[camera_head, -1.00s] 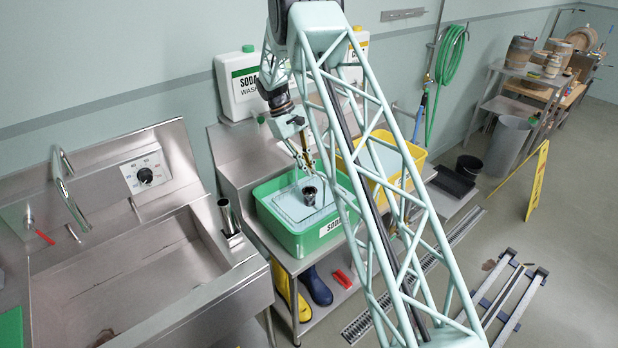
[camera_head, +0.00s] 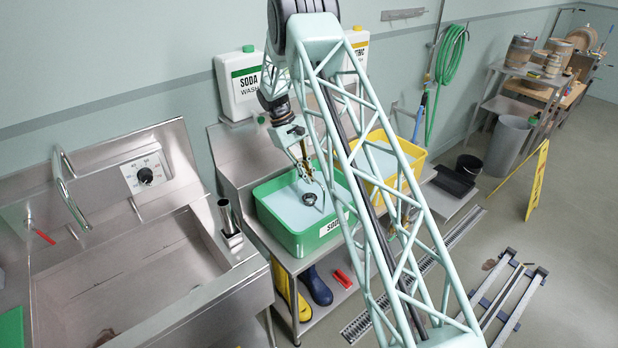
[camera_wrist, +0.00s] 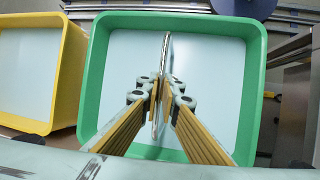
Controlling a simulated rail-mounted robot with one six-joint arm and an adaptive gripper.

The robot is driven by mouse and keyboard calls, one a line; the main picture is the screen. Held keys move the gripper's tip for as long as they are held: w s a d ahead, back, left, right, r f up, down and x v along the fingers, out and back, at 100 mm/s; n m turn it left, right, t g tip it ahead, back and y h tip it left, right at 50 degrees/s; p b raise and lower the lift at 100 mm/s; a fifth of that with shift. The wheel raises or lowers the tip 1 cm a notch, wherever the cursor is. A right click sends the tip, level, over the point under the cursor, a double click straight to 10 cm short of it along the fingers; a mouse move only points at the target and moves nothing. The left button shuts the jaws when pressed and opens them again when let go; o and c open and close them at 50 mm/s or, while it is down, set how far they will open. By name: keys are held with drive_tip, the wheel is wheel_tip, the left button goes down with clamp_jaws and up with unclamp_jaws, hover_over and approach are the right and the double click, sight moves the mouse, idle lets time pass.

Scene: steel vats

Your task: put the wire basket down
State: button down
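The green tub (camera_head: 296,241), labelled SODA, holds pale liquid and stands on the steel bench. The wire basket (camera_head: 310,198) shows in the head view as a small dark ring at the liquid's surface; the part below is hidden by the liquid. My gripper (camera_head: 310,176) is above it, inside the tub's outline. In the wrist view my gripper (camera_wrist: 163,97) has its fingers closed on both sides of a thin upright strip (camera_wrist: 167,52), which looks like the basket's handle seen edge-on. The strip lies over the tub's middle, clear of the side walls.
A yellow tub (camera_head: 408,160) with pale liquid stands close beside the green one. A steel sink (camera_head: 120,270) is at the left. White jugs (camera_head: 237,88) stand behind the tubs. Boots (camera_head: 318,287) stand under the bench.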

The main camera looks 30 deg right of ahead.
drive_tip(key=c, duration=2.9)
unclamp_jaws()
drive_tip(key=v, duration=1.2)
drive_tip(key=shift+r, duration=0.2)
